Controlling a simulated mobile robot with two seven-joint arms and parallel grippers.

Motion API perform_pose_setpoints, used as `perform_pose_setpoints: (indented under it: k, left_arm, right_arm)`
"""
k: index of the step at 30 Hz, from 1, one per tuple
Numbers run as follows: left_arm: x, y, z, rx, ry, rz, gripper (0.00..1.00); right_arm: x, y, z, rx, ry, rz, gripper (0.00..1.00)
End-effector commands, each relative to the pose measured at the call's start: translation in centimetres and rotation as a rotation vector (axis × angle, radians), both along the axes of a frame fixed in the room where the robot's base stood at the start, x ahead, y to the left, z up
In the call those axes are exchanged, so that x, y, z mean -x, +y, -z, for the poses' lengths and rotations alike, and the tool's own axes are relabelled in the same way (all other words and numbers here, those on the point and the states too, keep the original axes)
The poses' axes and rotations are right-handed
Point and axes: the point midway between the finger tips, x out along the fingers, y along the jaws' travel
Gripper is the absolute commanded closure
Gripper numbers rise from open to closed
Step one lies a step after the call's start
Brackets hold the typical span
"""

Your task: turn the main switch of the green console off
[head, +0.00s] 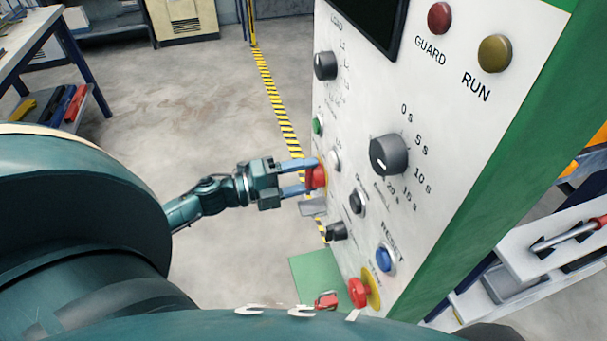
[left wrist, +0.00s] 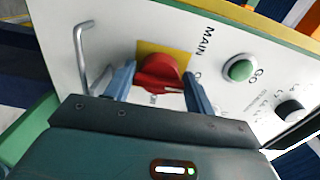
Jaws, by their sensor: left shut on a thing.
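The green console has a white panel (head: 440,110) that fills the right half of the head view. Its main switch is a red knob (left wrist: 160,74) on a yellow plate (left wrist: 178,58), beside the label MAIN in the left wrist view. The red knob also shows at the panel's left edge in the head view (head: 318,177). My left gripper (head: 304,176) reaches it from the left, with one finger on either side, shut on the knob. The fingers partly hide the plate and the lettering around it. My right gripper is not in view.
A green button (left wrist: 240,70) and a metal handle (left wrist: 88,62) flank the switch. The panel also bears a large grey dial (head: 388,155), a blue RESET button (head: 385,258) and a red mushroom button (head: 359,292). Open floor (head: 200,110) lies left of the console.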

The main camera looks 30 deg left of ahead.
Motion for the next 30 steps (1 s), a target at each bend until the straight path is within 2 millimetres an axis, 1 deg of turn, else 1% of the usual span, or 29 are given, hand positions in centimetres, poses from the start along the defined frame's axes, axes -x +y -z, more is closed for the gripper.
perform_pose_setpoints:
  k: [4, 5, 9, 16, 20, 23, 30]
  left_arm:
    - [0.0, 0.1, 0.0, 0.004, 0.003, -0.002, 0.68]
    - [0.0, 0.1, 0.0, 0.004, 0.003, -0.002, 0.44]
    - [0.0, 0.0, 0.0, 0.003, 0.001, -0.001, 0.33]
    - [0.0, 0.1, 0.0, 0.002, 0.001, -0.001, 0.33]
    - [0.7, 0.6, 0.2, 0.0, 0.003, 0.0, 0.33]
    - [1.9, 1.6, 0.3, -0.001, 0.004, -0.001, 0.33]
    - [5.8, 4.9, 0.3, 0.0, 0.006, -0.003, 0.33]
  right_arm:
    - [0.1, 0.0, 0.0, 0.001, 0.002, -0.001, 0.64]
    - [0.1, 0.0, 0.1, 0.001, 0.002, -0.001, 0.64]
    - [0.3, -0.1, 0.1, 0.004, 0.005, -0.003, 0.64]
    - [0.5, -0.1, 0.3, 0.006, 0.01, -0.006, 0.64]
    - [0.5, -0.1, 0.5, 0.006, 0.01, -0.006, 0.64]
    - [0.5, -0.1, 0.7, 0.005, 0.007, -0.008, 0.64]
    - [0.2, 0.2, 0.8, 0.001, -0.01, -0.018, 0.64]
